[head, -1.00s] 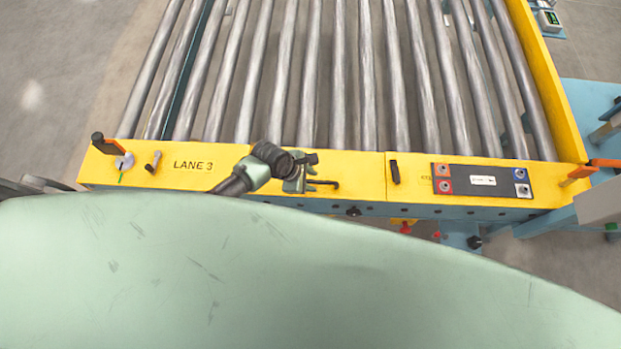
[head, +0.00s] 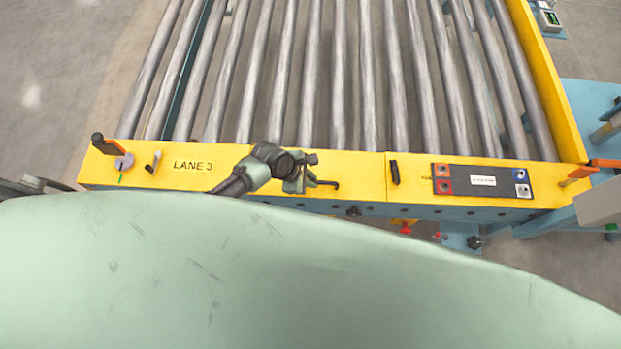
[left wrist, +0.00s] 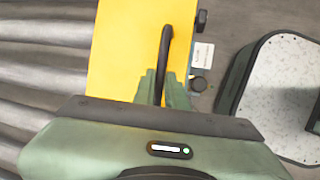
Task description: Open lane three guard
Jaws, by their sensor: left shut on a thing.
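The lane 3 guard is the yellow front panel (head: 345,170) across the end of the roller conveyor, marked "LANE 3" at its left. A black bar handle (head: 328,183) sits on it near the middle; it also shows in the left wrist view (left wrist: 166,45) against the yellow face. My left gripper (head: 300,180) is at this handle with its green fingers (left wrist: 163,86) shut around the bar's near part. The panel looks closed, level with the conveyor end. My right gripper is not in view.
Metal rollers (head: 310,75) lie behind the panel. A dark plate (head: 480,181) with coloured corners is on its right part. A knob (head: 124,162) and a small lever (head: 153,162) are at its left end. A yellow side rail (head: 545,85) bounds the right.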

